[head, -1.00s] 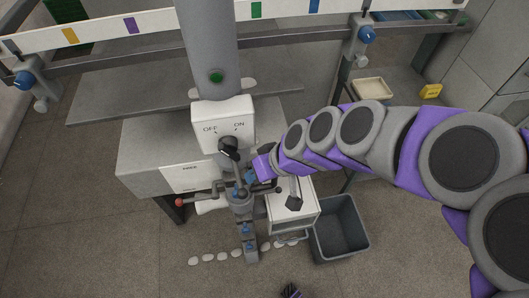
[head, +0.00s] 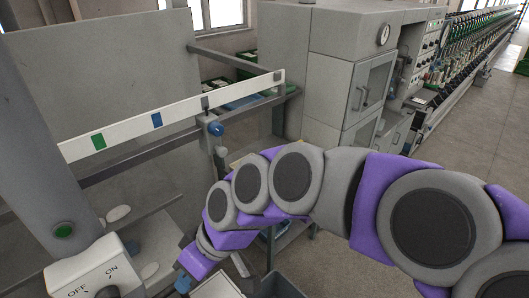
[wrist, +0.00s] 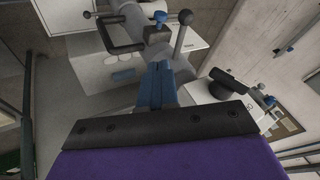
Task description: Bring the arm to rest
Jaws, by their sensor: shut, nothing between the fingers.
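My arm, in purple and grey, reaches in from the right of the head view. It bends down to the lower middle, where my gripper (head: 183,284) sits low near the bottom edge. In the wrist view the blue fingers of my gripper (wrist: 155,85) are together with nothing between them. I cannot tell whether the fingers touch any of these.
A white switch box (head: 80,268) marked OFF and ON stands lower left, its knob partly cut off. A grey column with a green button (head: 63,230) rises above it. A rail with a blue knob (head: 215,129) crosses behind my arm. Grey cabinets (head: 345,75) stand behind; floor (head: 480,120) is clear at right.

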